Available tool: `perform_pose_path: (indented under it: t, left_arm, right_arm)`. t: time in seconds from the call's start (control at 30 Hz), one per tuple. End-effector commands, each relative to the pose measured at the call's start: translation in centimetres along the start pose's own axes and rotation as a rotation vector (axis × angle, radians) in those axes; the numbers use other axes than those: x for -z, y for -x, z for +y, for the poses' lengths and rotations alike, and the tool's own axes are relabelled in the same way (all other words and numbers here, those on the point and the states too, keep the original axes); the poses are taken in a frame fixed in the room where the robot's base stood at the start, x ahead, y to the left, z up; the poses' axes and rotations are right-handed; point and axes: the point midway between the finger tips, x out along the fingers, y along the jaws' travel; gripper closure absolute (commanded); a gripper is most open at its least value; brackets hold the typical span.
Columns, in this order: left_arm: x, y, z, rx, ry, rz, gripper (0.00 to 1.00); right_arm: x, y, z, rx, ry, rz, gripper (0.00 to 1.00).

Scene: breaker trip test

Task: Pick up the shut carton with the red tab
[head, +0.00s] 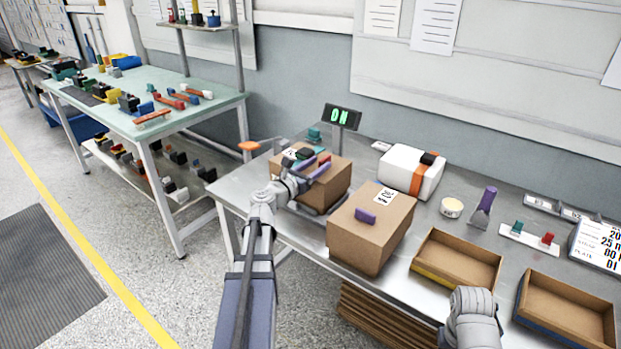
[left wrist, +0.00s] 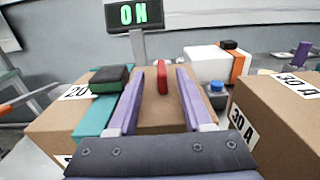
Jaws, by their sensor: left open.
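The shut brown carton (head: 334,188) stands at the back left of the steel bench, with a red tab (left wrist: 162,77) upright on its top. A teal strip (left wrist: 100,118) and a black-and-green block (left wrist: 110,79) are on it beside a white label. My left gripper (head: 321,161) is over this carton. Its purple fingers (left wrist: 160,72) are open, apart on either side of the red tab in the left wrist view. Whether they touch anything is unclear. A second brown carton (head: 371,238) with a purple tab stands to the right. My right gripper is out of view.
An ON display (head: 342,117) stands behind the carton. A white box with an orange band (head: 409,171) is at the back. Two open trays (head: 457,258) (head: 567,305), a small tub (head: 451,207) and a purple-handled scraper (head: 484,206) lie to the right.

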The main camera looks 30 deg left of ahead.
Motion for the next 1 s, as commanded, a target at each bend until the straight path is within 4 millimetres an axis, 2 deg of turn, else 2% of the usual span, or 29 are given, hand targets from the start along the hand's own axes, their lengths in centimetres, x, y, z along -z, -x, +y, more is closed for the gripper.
perform_pose_path:
  t: [0.2, 0.47, 0.9, 1.0]
  left_arm:
    - [0.2, -3.5, -0.1, 0.0, 0.0, 0.0, 0.5]
    - [0.2, -3.8, -0.3, -0.001, 0.0, 0.0, 0.5]
    - [0.2, -3.8, -0.3, -0.001, 0.0, 0.0, 0.97]
    - [0.2, -3.8, -0.3, -0.001, 0.0, 0.0, 1.0]
  right_arm:
    - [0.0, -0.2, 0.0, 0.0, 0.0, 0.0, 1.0]
    - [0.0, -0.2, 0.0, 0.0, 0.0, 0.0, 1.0]
    - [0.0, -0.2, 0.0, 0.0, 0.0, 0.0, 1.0]
    - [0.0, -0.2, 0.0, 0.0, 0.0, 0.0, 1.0]
